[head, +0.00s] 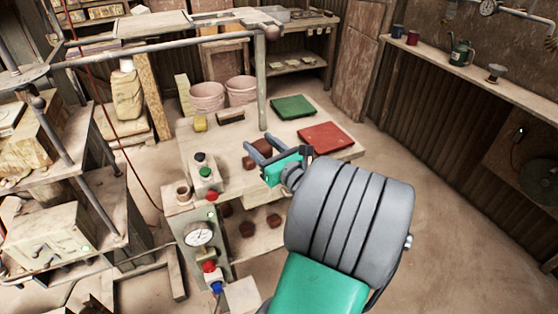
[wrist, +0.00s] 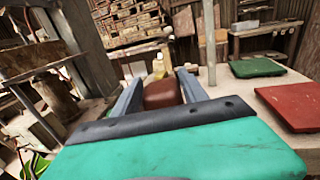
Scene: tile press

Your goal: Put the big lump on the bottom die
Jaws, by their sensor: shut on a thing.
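My gripper (head: 258,142) is over the work table in the head view, its two fingers reaching toward the left. It is shut on a brown lump (head: 263,146), which shows between the fingers and partly behind them. In the wrist view the brown lump (wrist: 162,95) sits between the two grey fingers, with its near side partly hidden by the gripper body. I cannot tell from these views whether it touches the table top. The press frame is at the far left in the head view; I cannot clearly make out the bottom die.
The work table (head: 335,152) carries a green tile (head: 293,108), a red tile (head: 326,135), a yellow block (head: 200,123) and a dark brush (head: 231,116). Several smaller brown lumps (head: 246,229) lie on its lower shelf. A control post with a gauge (head: 198,234) stands at its near left.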

